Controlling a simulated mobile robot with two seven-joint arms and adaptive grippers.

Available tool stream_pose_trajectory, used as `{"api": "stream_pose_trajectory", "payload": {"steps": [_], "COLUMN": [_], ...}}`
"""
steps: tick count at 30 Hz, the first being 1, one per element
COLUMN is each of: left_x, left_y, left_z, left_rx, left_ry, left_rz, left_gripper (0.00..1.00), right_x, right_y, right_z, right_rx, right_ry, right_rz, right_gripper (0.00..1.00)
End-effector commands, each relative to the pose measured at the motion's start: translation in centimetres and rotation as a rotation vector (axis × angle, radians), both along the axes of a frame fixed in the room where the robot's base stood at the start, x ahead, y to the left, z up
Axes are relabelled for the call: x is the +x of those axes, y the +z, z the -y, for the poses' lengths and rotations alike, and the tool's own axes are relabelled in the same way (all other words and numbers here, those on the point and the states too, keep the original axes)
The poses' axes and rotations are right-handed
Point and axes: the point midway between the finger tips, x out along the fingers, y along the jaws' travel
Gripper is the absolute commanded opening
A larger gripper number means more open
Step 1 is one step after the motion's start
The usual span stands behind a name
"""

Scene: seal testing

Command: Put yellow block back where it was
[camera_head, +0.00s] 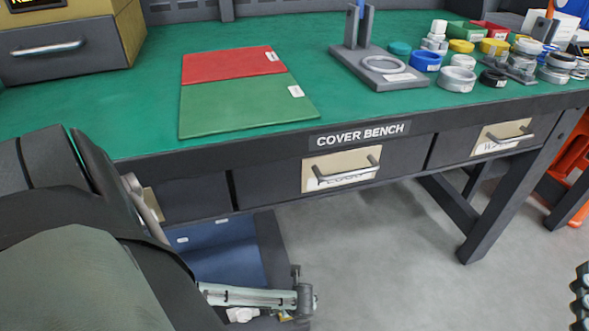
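A small yellow block (494,46) sits among the parts at the back right of the green bench top (250,35). A low round yellow ring (461,46) sits to its left. I cannot be sure which of the two is the task's block, or whether another yellow block is hidden. A large dark shape, apparently my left arm, fills the lower left and hides part of the bench front. I cannot make out the fingers of either gripper. A dark ridged part cut off at the right edge cannot be identified.
A red and green mat (235,105) lies bare at the bench's left. A grey stand (380,70) is at the middle. Rings, caps and a green block (465,31) crowd the right. Bench drawers (340,168) look shut. A blue panel (222,250) shows below.

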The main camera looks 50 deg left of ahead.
Motion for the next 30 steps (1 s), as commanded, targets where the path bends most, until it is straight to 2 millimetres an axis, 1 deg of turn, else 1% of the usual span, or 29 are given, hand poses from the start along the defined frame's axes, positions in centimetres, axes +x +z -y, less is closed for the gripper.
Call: {"api": "stream_pose_trajectory", "payload": {"steps": [1,6,9,12,18,30], "left_x": [-0.1,-0.2,-0.2,-0.2,-0.3,-0.3], "left_y": [0.5,1.2,1.5,1.7,1.8,1.8], "left_z": [-0.1,-0.2,-0.2,-0.2,-0.3,-0.3], "left_rx": [0.0,0.0,0.0,0.0,0.0,0.0], "left_ry": [0.0,0.002,0.002,0.003,0.003,0.003], "left_rz": [-0.001,0.0,0.0,0.0,0.0,0.0], "left_gripper": [0.8,0.8,0.8,0.8,0.8,0.8], "right_x": [0.2,0.6,0.5,0.3,0.0,0.0], "right_y": [-0.8,-4.5,-6.3,-7.6,-8.9,-9.0], "right_z": [0.4,1.7,2.5,3.2,3.8,3.8], "right_rx": [-0.024,-0.102,-0.137,-0.163,-0.185,-0.187], "right_ry": [-0.008,-0.038,-0.052,-0.064,-0.075,-0.075], "right_rz": [-0.049,-0.218,-0.3,-0.359,-0.417,-0.421], "right_gripper": [0.4,0.4,0.4,0.4,0.4,0.4]}}
